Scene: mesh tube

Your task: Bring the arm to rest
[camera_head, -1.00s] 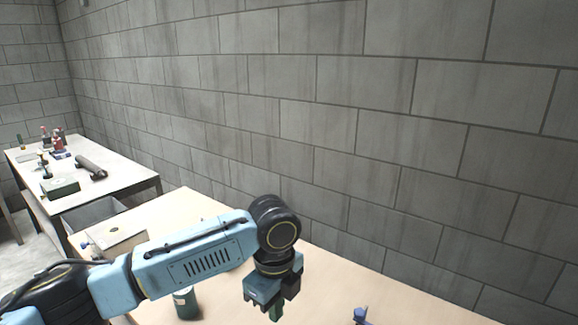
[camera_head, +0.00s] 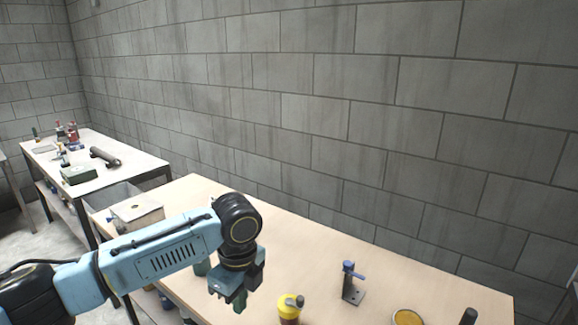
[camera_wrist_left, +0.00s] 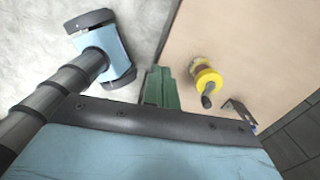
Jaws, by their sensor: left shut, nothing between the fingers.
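My left arm comes in from the left in the head view, bent at a black joint. My left gripper (camera_head: 240,300) points down over the near part of the wooden table (camera_head: 330,262). Its green fingers are shut with nothing between them. In the left wrist view the shut green fingers (camera_wrist_left: 160,88) show beside the table's edge, with pale floor on the other side. My right gripper is not in view.
A yellow-topped can (camera_head: 290,308) stands just right of the left gripper. A blue-and-grey bracket (camera_head: 352,282), an amber round dish (camera_head: 407,317) and a box (camera_head: 136,212) are on the table. Another table (camera_head: 130,172) with tools stands at the back left. A block wall runs behind.

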